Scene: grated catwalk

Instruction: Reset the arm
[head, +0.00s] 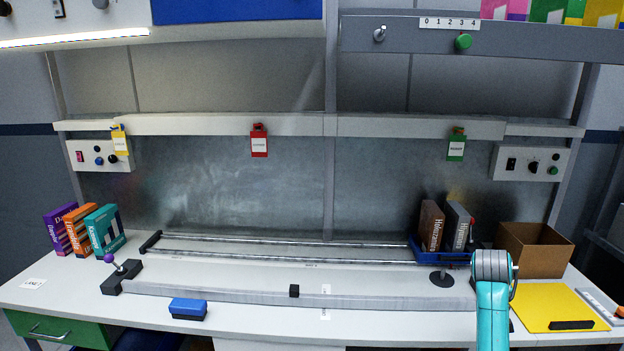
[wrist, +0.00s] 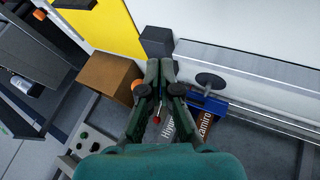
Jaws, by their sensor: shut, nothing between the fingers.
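My teal arm rises at the right front of the workbench in the head view, and its grey end joint stands in front of the bench's right part. My gripper (wrist: 159,66) shows in the wrist view with its two dark green fingers together and nothing between them. It points over the bench near a dark block (wrist: 156,41), with the brown box to its left and the blue tray to its right. I cannot tell its height above the bench. In the head view the fingers are not clearly visible.
The white workbench (head: 240,325) carries a rail (head: 230,292), a blue tray (head: 428,255) with two books, a cardboard box (head: 533,250), a yellow mat (head: 556,307), a blue eraser-like block (head: 188,308) and several books (head: 104,230) at left. Shelves overhang the back.

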